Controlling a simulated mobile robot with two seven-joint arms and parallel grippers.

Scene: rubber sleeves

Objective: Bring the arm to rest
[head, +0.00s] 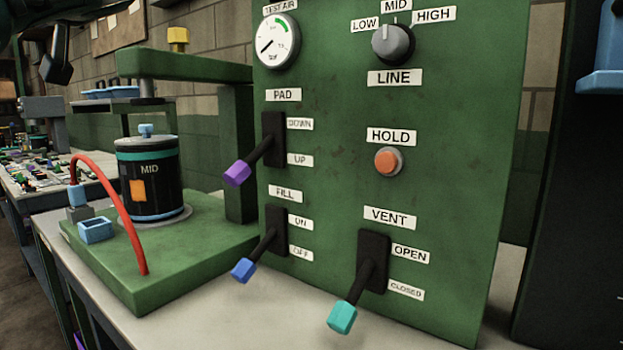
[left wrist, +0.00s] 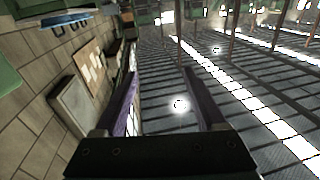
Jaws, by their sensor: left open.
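My left gripper (left wrist: 160,100) is open in the left wrist view, with nothing between its two fingers. Beyond the fingers are a slatted surface and a block wall, blurred and tilted. In the head view a dark part (head: 58,65) at the top left corner looks like part of my left arm, high above the bench and apart from the panel. My right gripper is in neither view.
A green panel (head: 330,200) carries a purple lever (head: 238,174), a blue lever (head: 243,270) and a teal lever (head: 342,317), all angled downward. A black canister (head: 165,200) marked MID stands on a green press base (head: 190,255). A red hose (head: 115,195) arches beside it.

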